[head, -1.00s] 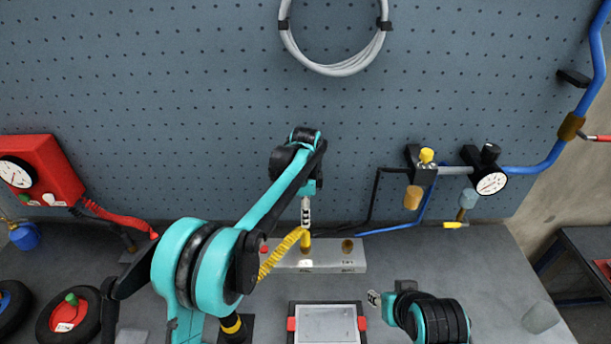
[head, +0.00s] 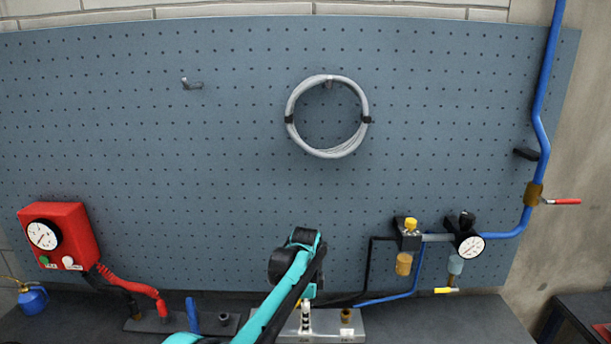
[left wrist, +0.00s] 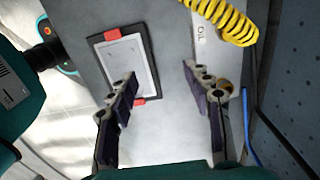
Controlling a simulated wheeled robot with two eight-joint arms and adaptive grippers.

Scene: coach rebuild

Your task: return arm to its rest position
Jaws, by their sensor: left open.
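My left arm, teal and black, rises from the bottom edge of the head view. Its gripper (head: 306,320) points down in front of the metal block (head: 352,330) at the back of the bench. In the left wrist view the two fingers of this gripper (left wrist: 160,88) stand wide apart with nothing between them. Below them lie the bench top and a framed grey panel with red clips (left wrist: 125,62), partly covered by one finger. My right gripper does not show in the head view.
A red gauge box (head: 62,238) and blue oil can (head: 33,301) are at the left. An air regulator with gauge (head: 469,246) and blue pipe (head: 541,120) are at the right. A cable coil (head: 328,150) hangs on the pegboard (head: 220,150).

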